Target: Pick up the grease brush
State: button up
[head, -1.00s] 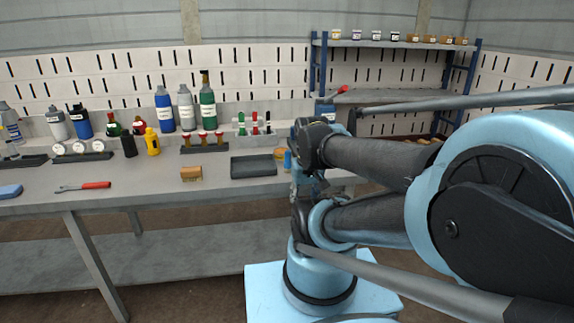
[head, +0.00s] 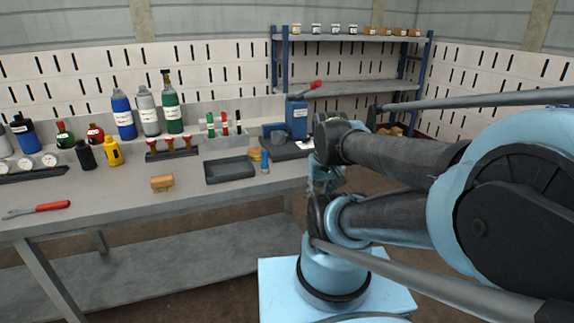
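A small tan wooden block with short bristles below it, which looks like the grease brush (head: 162,183), lies on the grey workbench (head: 215,197) near its front edge, left of a dark tray. My gripper (head: 326,186) hangs beyond the right end of the bench, well to the right of the brush and apart from it. It is small and partly hidden by my arm's links, so its fingers cannot be made out.
The dark tray (head: 230,170) and a blue upright item (head: 265,161) stand right of the brush. Bottles (head: 172,112), a yellow bottle (head: 113,152) and a valve rack (head: 170,152) stand behind. Bench around the brush is clear.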

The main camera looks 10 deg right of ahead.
aim_at(264, 165)
jog(key=z, duration=1.65)
jog(key=k, duration=2.9)
jog(key=u, duration=0.9)
jog(key=i, duration=1)
